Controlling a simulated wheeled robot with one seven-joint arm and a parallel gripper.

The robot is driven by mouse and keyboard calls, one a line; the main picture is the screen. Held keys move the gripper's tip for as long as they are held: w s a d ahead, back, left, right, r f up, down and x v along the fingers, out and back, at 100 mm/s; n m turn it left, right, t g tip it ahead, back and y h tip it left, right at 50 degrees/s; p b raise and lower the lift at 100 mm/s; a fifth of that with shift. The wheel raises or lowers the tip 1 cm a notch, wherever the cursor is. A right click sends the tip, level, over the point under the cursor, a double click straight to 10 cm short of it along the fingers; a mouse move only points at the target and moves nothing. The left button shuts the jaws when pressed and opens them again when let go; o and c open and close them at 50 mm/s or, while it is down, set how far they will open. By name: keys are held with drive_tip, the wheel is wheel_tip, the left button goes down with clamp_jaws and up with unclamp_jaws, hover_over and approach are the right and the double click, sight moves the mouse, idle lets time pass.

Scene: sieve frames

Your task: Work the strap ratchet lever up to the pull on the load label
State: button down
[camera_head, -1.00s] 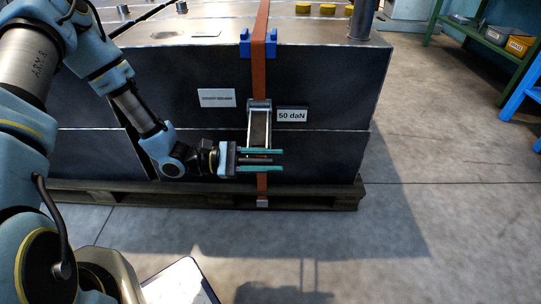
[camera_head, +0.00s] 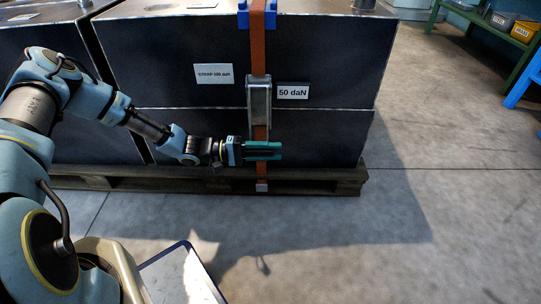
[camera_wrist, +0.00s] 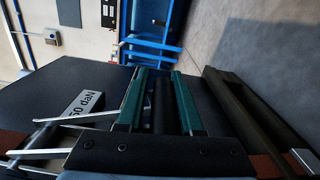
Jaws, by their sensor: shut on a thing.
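The ratchet (camera_head: 259,97) is a metal buckle on an orange strap (camera_head: 258,50) that runs down the front of a dark crate. The white load label (camera_head: 293,92), reading "50 daN", is just right of the ratchet; it also shows in the wrist view (camera_wrist: 85,103). My gripper (camera_head: 272,151) is at the lower end of the ratchet, across the strap. In the wrist view its green fingers (camera_wrist: 159,75) are shut on the dark round handle bar of the lever (camera_wrist: 163,108). Thin metal lever arms (camera_wrist: 75,119) run left from the grip. The ratchet's inner parts are hidden.
The dark crate (camera_head: 200,125) stands on a wooden pallet (camera_head: 325,182). Another white label (camera_head: 213,74) is left of the ratchet. A blue strap guard (camera_head: 241,18) sits on the crate's top edge. The floor (camera_head: 440,190) right of the pallet is clear.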

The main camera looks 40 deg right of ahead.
drive_tip(key=w+d+f+m+b, duration=0.2)
drive_tip(key=w+d+f+m, duration=0.1)
drive_tip(key=w+m, duration=0.1)
drive_tip(key=shift+w+d, duration=0.15)
drive_tip(key=shift+d, duration=0.15)
drive_tip(key=shift+w, duration=0.1)
idle(0.4)
drive_tip(key=c, duration=0.9)
unclamp_jaws()
drive_tip(key=shift+d, duration=0.1)
drive_tip(key=shift+o, duration=1)
drive_tip(key=shift+r, duration=0.1)
drive_tip(key=shift+r, duration=0.1)
